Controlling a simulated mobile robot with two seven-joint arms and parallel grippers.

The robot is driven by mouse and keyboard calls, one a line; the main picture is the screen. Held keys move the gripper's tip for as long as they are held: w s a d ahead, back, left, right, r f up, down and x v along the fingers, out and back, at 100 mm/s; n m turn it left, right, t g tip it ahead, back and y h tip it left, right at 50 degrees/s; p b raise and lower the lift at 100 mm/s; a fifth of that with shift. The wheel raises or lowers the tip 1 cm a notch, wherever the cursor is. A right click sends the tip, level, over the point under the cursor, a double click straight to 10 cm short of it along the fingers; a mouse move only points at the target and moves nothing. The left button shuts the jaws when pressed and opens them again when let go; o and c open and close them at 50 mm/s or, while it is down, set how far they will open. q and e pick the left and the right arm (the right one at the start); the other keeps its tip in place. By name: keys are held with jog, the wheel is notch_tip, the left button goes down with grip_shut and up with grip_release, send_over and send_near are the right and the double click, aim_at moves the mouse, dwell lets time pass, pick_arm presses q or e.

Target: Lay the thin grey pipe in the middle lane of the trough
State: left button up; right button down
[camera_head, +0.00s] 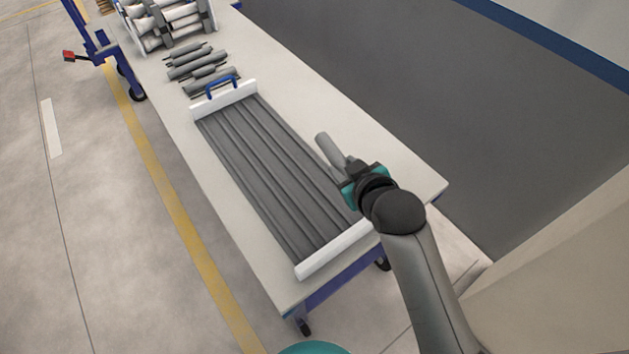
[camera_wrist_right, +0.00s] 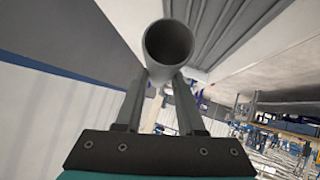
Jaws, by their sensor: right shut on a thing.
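A grey pipe (camera_head: 329,149) is held in my right gripper (camera_head: 362,180) at the right side of the trough in the head view. Its far end sticks out past the gripper, toward the back of the table. In the right wrist view the two fingers are closed on the pipe (camera_wrist_right: 168,44), whose hollow end faces the camera. The trough (camera_head: 262,170) is grey with long parallel lanes and white end boards, and its visible lanes look empty. The gripper hides part of its right edge. How high the pipe is above it is hard to tell. My left gripper is not in view.
Several short grey pipes (camera_head: 197,62) lie on the table (camera_head: 300,100) behind the trough. A blue handle (camera_head: 221,86) stands at the trough's far end. A rack of white and grey pipes (camera_head: 165,20) is at the back. The tabletop right of the trough is clear.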

jog(key=a+f+n+y, duration=0.2)
jog(key=a+f, duration=0.4)
jog(key=b, duration=0.7)
send_over(314, 215)
jog(key=shift+g, duration=0.3)
notch_tip(314, 215, down, 8)
jog(key=shift+w+d+r, duration=0.1)
jog(key=shift+f, duration=0.4)
notch_tip(314, 215, down, 2)
jog(key=shift+f+b, duration=0.1)
jog(key=shift+b, duration=0.65)
jog(key=c, duration=0.8)
grip_release()
jog(key=shift+c, duration=0.2)
jog(key=o, duration=0.4)
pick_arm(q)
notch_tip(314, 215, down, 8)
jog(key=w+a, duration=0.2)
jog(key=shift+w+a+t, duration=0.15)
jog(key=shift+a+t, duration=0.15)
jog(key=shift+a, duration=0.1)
